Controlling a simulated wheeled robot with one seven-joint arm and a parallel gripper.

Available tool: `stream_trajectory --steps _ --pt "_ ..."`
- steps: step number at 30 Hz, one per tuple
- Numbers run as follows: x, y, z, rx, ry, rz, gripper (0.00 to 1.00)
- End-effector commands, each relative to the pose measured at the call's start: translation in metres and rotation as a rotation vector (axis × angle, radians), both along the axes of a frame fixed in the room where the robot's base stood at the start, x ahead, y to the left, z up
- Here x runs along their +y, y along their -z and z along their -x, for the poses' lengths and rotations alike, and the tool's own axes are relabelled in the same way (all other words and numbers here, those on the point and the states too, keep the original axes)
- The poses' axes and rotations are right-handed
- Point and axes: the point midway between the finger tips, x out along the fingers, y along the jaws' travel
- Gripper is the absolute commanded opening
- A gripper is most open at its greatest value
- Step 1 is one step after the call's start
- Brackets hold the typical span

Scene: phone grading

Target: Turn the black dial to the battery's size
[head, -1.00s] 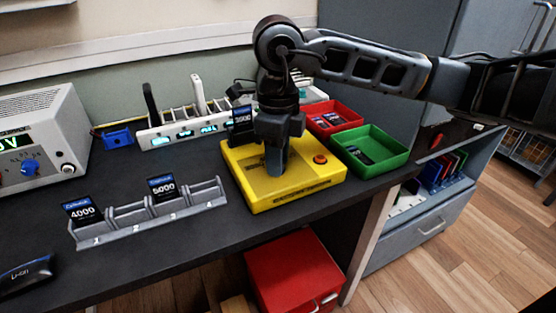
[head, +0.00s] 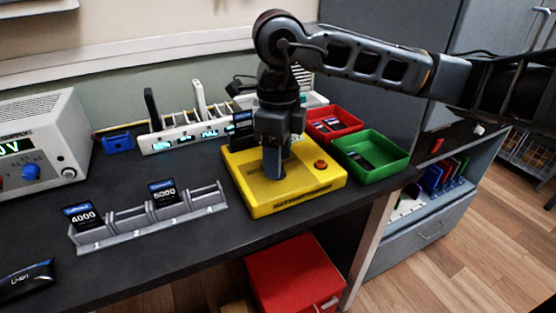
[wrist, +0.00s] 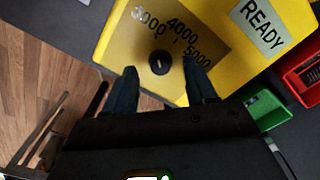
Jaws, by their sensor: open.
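The yellow tester box (head: 265,195) stands on the dark bench. The black dial (wrist: 159,63) shows on its top in the wrist view, with a small light mark whose aim I cannot tell. Around it are the printed sizes 3000, 4000 and 5000 (wrist: 182,40). A dark battery (head: 242,122) stands upright at the box's back left; its label appears to read 3000. My gripper (wrist: 163,83) points down over the box. Its two fingers are apart with nothing held, one on each side of the dial's near edge; in the head view the fingers hide the dial.
A grey numbered rack (head: 150,222) holds batteries marked 4000 and 5000. Red (head: 350,119) and green (head: 398,160) bins stand right of the box. A white charger (head: 160,147) stands behind; another battery lies at front left.

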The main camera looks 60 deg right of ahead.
Motion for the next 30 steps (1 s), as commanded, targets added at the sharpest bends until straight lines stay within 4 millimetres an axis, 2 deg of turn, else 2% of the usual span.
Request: stream_trajectory --steps 6,12,30 --pt "0.000 -0.038 0.000 -0.002 -0.002 0.004 0.56" --pt "0.000 -0.058 0.000 0.001 -0.001 0.002 0.56" --pt "0.000 -0.061 0.000 0.000 0.000 0.000 0.56"
